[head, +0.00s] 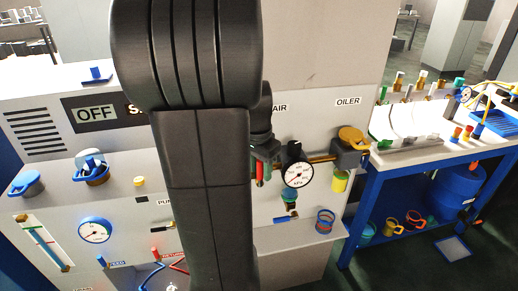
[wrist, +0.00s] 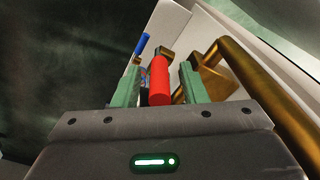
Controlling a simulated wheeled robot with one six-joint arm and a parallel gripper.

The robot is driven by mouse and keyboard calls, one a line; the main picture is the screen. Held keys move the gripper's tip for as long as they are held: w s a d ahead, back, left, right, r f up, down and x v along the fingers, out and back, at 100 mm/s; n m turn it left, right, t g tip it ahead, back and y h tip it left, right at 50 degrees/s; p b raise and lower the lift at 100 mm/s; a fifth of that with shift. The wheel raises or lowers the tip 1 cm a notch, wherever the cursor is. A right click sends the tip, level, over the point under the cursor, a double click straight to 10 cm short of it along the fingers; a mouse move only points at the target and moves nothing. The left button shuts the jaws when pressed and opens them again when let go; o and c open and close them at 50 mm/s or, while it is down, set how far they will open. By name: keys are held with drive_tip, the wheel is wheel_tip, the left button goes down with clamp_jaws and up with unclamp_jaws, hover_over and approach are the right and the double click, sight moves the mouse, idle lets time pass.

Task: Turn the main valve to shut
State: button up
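A red handle (wrist: 159,80) stands between the two green fingers of my gripper (wrist: 158,84) in the wrist view. A gap shows on each side of it, so my gripper is open around it and does not appear to touch it. In the head view the red handle (head: 260,172) shows in part at my gripper (head: 264,163), just left of a round dial gauge (head: 299,175). My arm hides much of the panel there. No readable label marks the red handle as the main valve.
A brass block with a thick pipe (wrist: 265,90) runs close on the right in the wrist view. A smaller blue handle (wrist: 143,44) lies beyond the fingers. In the head view, a yellow-capped oiler (head: 351,140) is right of the gauge. A blue-framed bench (head: 365,200) stands further right.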

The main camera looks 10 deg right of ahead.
drive_tip(key=r, duration=1.2)
drive_tip(key=shift+s+a+r, duration=0.2)
drive_tip(key=shift+s+a, duration=0.1)
drive_tip(key=shift+a, duration=0.05)
drive_tip(key=shift+f, duration=0.1)
drive_tip(key=f, duration=1.3)
drive_tip(key=shift+w+d+f, duration=0.25)
drive_tip(key=shift+w+d, duration=0.05)
drive_tip(key=shift+d, duration=0.2)
drive_tip(key=shift+f, duration=0.1)
